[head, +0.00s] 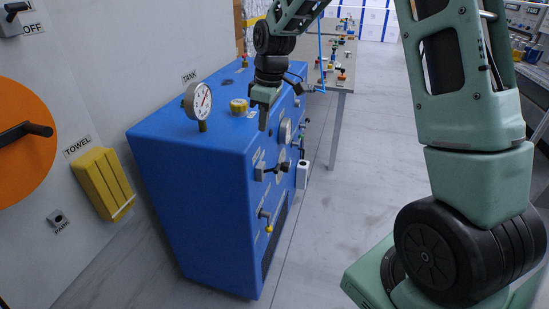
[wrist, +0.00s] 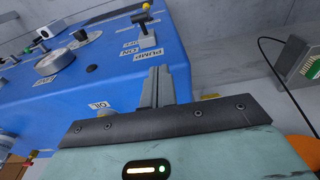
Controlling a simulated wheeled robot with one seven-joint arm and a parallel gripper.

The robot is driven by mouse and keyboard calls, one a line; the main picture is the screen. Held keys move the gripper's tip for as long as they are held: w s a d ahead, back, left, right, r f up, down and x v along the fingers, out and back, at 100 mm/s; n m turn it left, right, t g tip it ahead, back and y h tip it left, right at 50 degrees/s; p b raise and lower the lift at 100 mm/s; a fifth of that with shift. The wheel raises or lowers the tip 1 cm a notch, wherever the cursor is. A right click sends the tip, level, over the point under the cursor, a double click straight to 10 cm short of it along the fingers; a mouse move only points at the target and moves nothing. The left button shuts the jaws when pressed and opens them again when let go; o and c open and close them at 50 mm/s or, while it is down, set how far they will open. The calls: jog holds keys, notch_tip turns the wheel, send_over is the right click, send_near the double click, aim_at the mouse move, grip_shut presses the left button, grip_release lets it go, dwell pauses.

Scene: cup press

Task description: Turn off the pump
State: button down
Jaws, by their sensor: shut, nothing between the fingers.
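The pump switch, a grey block with a dark lever, sits on the front panel of the blue machine (head: 190,165). It shows in the wrist view (wrist: 146,42) beside PUMP and ON/OFF labels, and in the head view (head: 261,172). I cannot tell which setting its lever is on. My gripper (head: 264,121) is above the machine's top front edge, over the switch and apart from it. In the wrist view my fingers (wrist: 157,72) are shut together with nothing between them, pointing toward the switch.
A pressure gauge (head: 198,101) and a yellow cap (head: 239,106) stand on the machine's top. A yellow-tipped lever (head: 266,222) juts from the panel below the switch. A workbench (head: 345,75) stands behind. The floor right of the machine is clear.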

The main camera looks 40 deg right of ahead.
jog(key=d, duration=0.1)
jog(key=w+d, duration=0.1)
jog(key=d, duration=0.1)
jog(key=shift+f, duration=0.15)
jog(key=p, duration=0.1)
send_over(275, 168)
jog(key=w+a, duration=0.1)
jog(key=w, duration=0.2)
jog(key=f, duration=1)
jog(key=shift+s+a+f, duration=0.1)
jog(key=shift+s+f, duration=0.05)
jog(key=shift+s, duration=0.1)
jog(key=shift+s+d+f+p, duration=0.35)
jog(key=shift+s+d+f, duration=0.25)
jog(key=shift+f, duration=0.25)
jog(key=shift+s+d+f, duration=0.15)
jog(key=shift+s+f, duration=0.15)
jog(key=shift+f, duration=0.3)
